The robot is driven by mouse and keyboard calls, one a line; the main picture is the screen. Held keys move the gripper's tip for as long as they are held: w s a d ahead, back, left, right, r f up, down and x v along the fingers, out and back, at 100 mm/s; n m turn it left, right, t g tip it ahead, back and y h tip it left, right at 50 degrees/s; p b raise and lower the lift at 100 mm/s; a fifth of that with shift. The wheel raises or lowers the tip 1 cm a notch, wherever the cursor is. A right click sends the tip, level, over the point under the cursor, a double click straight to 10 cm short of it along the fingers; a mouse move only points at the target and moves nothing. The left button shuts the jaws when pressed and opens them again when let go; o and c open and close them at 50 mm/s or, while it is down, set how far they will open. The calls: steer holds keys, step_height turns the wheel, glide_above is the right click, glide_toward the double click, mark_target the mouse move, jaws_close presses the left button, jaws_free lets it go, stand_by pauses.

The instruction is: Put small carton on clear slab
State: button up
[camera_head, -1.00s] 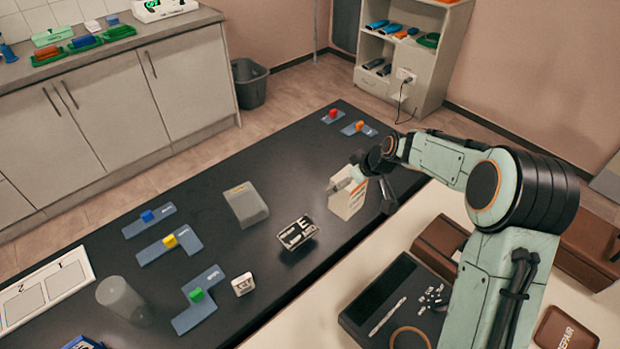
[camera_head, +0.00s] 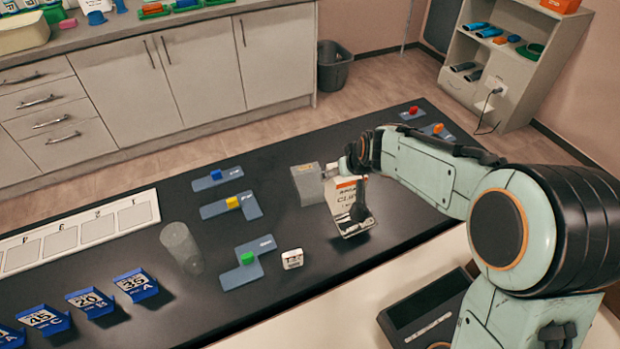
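The small carton (camera_head: 343,190), pale with an orange band and dark print, is between the fingers of my gripper (camera_head: 345,184). The gripper appears shut on it, one finger at each side. The carton's lower part overlaps a black-and-white labelled box (camera_head: 353,225) in the picture, so its base and any gap above the table are hard to tell. The clear slab (camera_head: 307,184), a greyish see-through block, lies on the black table just left of the carton. Its right end is close to the carton and gripper in the picture.
On the black table (camera_head: 290,295) stand a clear cylinder (camera_head: 181,248), a white cube (camera_head: 292,259) and blue trays with a blue block (camera_head: 216,174), a yellow block (camera_head: 232,202) and a green block (camera_head: 247,258). Blue number stands (camera_head: 137,285) are at front left.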

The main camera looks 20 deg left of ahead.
steer(key=s+a+r+n, duration=0.1)
steer(key=s+a, duration=0.1)
steer(key=a, duration=0.3)
glide_above(303, 187)
step_height(303, 187, down, 10)
steer(key=shift+f+y, duration=0.4)
steer(key=shift+f, duration=1)
steer(key=shift+f, duration=0.15)
steer(key=o, duration=1.2)
